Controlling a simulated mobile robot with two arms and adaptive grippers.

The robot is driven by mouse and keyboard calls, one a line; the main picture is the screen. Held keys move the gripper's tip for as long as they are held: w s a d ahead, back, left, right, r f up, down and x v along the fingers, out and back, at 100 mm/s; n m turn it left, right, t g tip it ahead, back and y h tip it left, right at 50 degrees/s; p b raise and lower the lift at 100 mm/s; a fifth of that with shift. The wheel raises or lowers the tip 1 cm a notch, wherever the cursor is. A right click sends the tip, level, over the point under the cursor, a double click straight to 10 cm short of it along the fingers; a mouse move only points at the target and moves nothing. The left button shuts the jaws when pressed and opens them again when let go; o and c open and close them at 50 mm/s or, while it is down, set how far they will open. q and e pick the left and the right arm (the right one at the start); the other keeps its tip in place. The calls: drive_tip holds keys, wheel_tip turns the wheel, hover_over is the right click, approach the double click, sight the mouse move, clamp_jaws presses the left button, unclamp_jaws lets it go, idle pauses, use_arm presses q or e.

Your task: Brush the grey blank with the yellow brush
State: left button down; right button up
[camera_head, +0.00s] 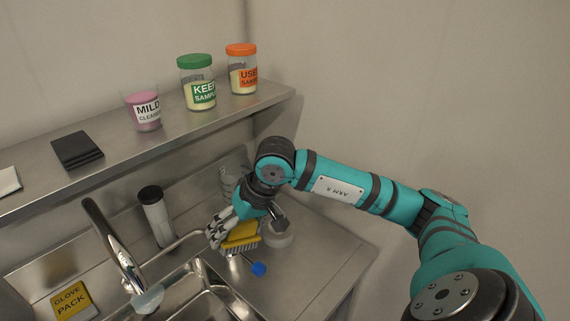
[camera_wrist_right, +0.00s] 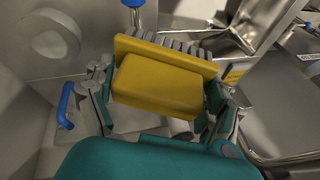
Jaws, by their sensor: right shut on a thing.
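My right gripper (camera_head: 231,232) is shut on the yellow brush (camera_head: 241,236), low over the steel counter beside the sink. In the right wrist view the brush (camera_wrist_right: 158,84) sits between both fingers, with its grey bristles (camera_wrist_right: 190,45) showing along the far side. A round pale grey piece (camera_head: 279,236) is close to the right of the brush. A similar grey disc (camera_wrist_right: 50,44) shows in the wrist view; I cannot tell if it is the grey blank. What lies under the bristles is hidden. My left gripper is not in view.
A blue knob (camera_head: 259,269) on a thin rod is just in front of the brush; a blue handle (camera_wrist_right: 66,106) shows in the wrist view. The sink (camera_head: 205,296), tap (camera_head: 112,243) and a dark-topped cylinder (camera_head: 155,214) are to the left. A shelf (camera_head: 125,160) with jars is behind.

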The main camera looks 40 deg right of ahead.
drive_tip(key=w+d+m+h+p, duration=0.1)
drive_tip(key=w+d+m+h, duration=0.1)
drive_tip(key=w+d, duration=0.2)
drive_tip(key=d, duration=0.3)
drive_tip(key=shift+w+d+r+h, duration=0.15)
drive_tip(key=shift+d+r+h, duration=0.1)
drive_tip(key=shift+d+h, duration=0.05)
drive_tip(key=d+m+h, duration=0.1)
drive_tip(key=d, duration=0.1)
drive_tip(key=w+d+h+p, duration=0.1)
drive_tip(key=d, duration=0.2)
drive_tip(key=d+m, duration=0.1)
drive_tip(key=d, duration=0.2)
drive_tip(key=shift+w+d+r+m+h+p, duration=0.1)
drive_tip(key=shift+w+r+m+h+p, duration=0.2)
drive_tip(key=shift+w+r+h+p, duration=0.1)
use_arm(q)
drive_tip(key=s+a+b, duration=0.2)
drive_tip(key=b, duration=0.1)
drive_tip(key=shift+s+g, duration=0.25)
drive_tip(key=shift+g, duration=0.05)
use_arm(e)
drive_tip(key=shift+m+g+h, duration=0.3)
drive_tip(key=shift+m+h, duration=0.1)
drive_tip(key=shift+h, duration=0.1)
drive_tip(key=d+f, duration=0.4)
drive_tip(key=f, duration=0.1)
drive_tip(key=shift+w+d+f, duration=0.1)
drive_tip(key=shift+w+d, duration=0.05)
drive_tip(key=shift+w, duration=0.2)
